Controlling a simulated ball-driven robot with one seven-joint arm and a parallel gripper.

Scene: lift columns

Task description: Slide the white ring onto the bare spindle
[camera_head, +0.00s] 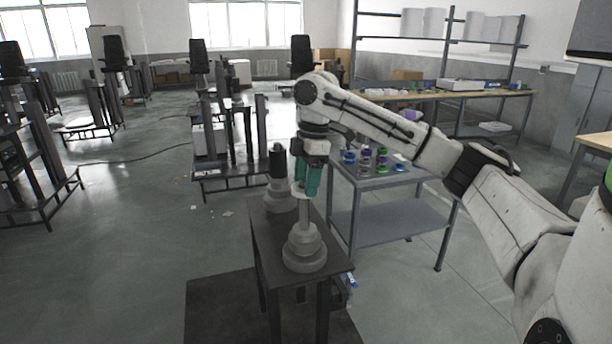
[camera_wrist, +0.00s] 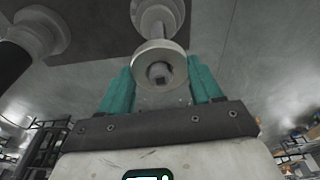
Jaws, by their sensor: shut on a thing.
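The bare spindle (camera_head: 305,212) is a thin grey upright rod on a stepped round grey base (camera_head: 304,254), at the near end of a small dark table. My gripper (camera_head: 307,182) points down over its top, with its teal fingers shut on the white ring (camera_head: 297,189). In the wrist view the ring (camera_wrist: 148,56) sits between the fingertips of my gripper (camera_wrist: 160,82), and the spindle's end (camera_wrist: 160,74) shows in its hole. The rod runs on behind the ring to the base (camera_wrist: 147,14). How far the rod reaches into the ring is unclear.
A second column (camera_head: 277,160) with a dark top stands just behind on the same table (camera_head: 262,232). A grey cart (camera_head: 385,222) to the right carries several coloured parts. Open floor lies to the left.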

